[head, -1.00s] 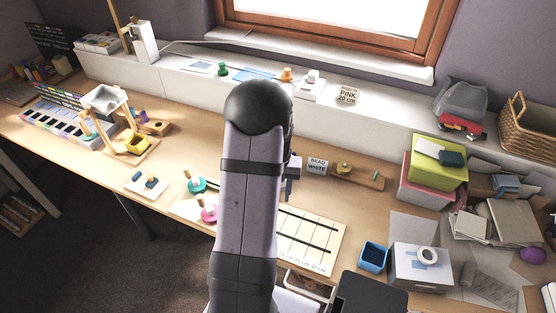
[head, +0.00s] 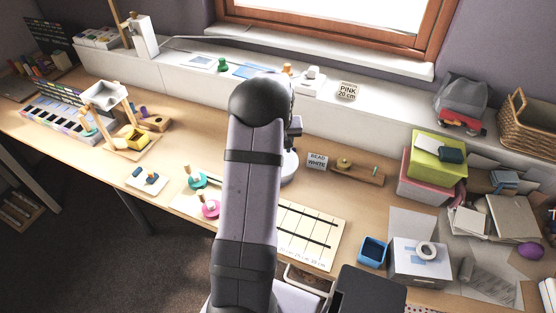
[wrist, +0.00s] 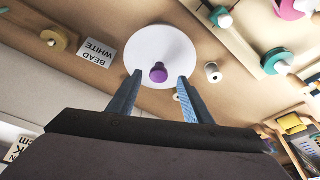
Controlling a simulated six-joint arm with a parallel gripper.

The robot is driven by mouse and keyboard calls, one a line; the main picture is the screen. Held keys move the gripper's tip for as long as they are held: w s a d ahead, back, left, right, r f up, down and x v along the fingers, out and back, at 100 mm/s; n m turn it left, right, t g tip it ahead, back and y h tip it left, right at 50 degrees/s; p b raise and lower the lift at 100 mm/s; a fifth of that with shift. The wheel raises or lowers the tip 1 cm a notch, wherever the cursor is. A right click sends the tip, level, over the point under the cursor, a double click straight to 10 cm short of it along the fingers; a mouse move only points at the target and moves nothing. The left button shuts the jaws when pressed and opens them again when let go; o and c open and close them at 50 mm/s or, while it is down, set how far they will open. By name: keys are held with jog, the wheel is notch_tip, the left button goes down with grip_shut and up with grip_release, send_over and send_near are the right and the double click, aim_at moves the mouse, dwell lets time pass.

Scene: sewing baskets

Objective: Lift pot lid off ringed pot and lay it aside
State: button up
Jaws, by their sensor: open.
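The pot lid (wrist: 165,45) is a round white disc with a purple knob (wrist: 158,73) in the wrist view. Its edge also shows beside my arm in the head view (head: 289,166). The ringed pot cannot be made out; whatever is under the disc is hidden. My gripper (wrist: 160,76) is open. In the wrist view its two fingers appear on either side of the knob, with gaps; their height above it is hard to tell. In the head view my arm hides most of the gripper.
A small white spool (wrist: 212,73) stands beside the disc. A BEAD WHITE sign (head: 317,161) and a wooden holder with a yellow spool (head: 344,163) are to its right. Teal (head: 196,180) and pink (head: 209,208) discs on pegs stand left of my arm. A lined board (head: 312,235) lies in front.

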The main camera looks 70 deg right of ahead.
jog(key=shift+p+x, duration=1.15)
jog(key=shift+x, duration=1.45)
jog(key=shift+d, duration=0.15)
jog(key=shift+r, duration=0.1)
jog(key=c, duration=1.1)
